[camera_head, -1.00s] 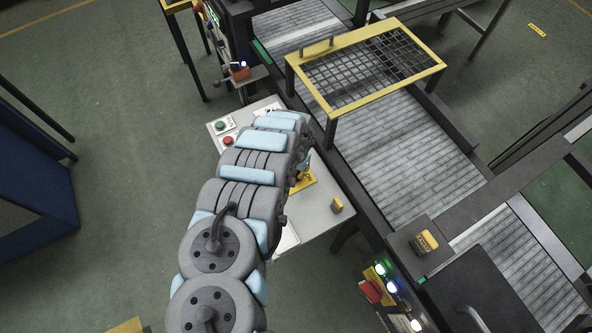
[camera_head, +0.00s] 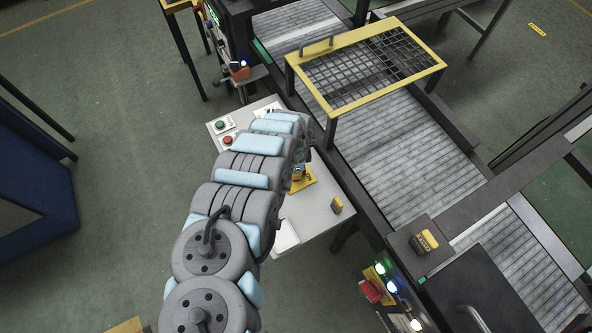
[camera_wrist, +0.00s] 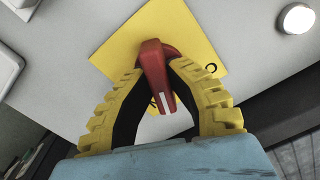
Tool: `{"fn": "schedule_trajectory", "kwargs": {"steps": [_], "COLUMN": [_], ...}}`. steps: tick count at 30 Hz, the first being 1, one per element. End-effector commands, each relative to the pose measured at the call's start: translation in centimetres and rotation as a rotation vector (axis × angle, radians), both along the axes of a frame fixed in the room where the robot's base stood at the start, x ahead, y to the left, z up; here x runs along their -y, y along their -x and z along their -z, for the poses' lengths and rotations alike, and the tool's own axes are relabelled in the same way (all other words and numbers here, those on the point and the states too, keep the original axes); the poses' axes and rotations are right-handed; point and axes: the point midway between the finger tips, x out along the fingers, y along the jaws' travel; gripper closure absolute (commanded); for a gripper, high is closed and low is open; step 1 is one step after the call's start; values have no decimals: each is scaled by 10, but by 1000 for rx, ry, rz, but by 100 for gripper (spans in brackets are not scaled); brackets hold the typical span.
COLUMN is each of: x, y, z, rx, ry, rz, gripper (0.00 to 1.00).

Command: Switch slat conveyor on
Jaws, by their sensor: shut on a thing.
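A red rotary switch knob (camera_wrist: 157,75) with a white mark stands on a yellow plate (camera_wrist: 185,35) in the wrist view. The white mark points towards the bottom of the picture, slightly right. A round black "O" symbol shows right of the knob; another dark marking is partly hidden beside it. My gripper (camera_wrist: 154,76) has its yellow ribbed fingers shut on the knob from both sides. In the head view my arm hides the knob, and the yellow plate (camera_head: 303,181) shows on the grey panel table (camera_head: 318,213). The slat conveyor (camera_head: 400,150) runs beside it.
A green button (camera_head: 222,125) and red button (camera_head: 227,140) sit on the table's far left. A yellow mesh guard (camera_head: 365,66) spans the conveyor. A lit button box (camera_head: 392,287) stands at lower right.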

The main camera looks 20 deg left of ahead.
Motion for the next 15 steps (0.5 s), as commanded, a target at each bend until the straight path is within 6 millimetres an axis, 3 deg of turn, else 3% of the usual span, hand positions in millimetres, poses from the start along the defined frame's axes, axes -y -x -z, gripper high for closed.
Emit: {"fn": "schedule_trajectory", "kwargs": {"steps": [15], "x": [0], "y": [0], "z": [1], "rx": [0], "ry": [1], "rz": [333], "gripper": [100]}}
